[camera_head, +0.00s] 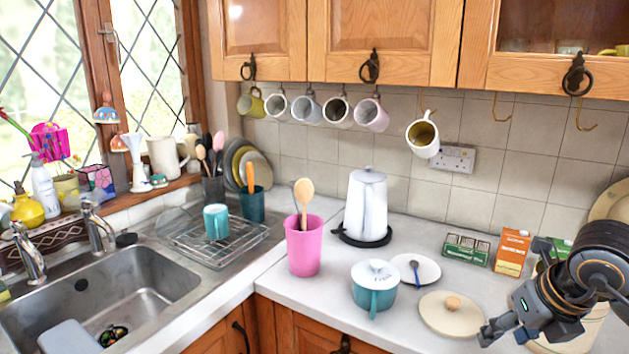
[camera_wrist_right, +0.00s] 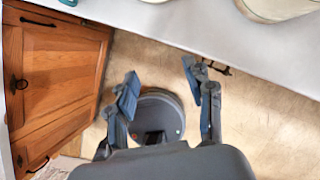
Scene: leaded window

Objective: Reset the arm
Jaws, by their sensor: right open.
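My right arm comes in at the lower right of the head view. Its gripper (camera_head: 503,333) is over the front of the white counter, just right of a cream lid with a wooden knob (camera_head: 452,314). In the right wrist view the gripper (camera_wrist_right: 162,82) shows two blue-tipped fingers spread apart with nothing between them. It points down past the counter edge (camera_wrist_right: 200,37) toward the beige floor (camera_wrist_right: 245,125). My left gripper is in neither view.
A teal lidded pot (camera_head: 374,298), a saucer (camera_head: 428,271), a white kettle (camera_head: 366,205), a pink cup (camera_head: 303,250) and boxes (camera_head: 511,253) stand on the counter. Mugs hang above, one tilted (camera_head: 423,140). The sink (camera_head: 100,295) is left. A wooden cabinet (camera_wrist_right: 60,70) stands below.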

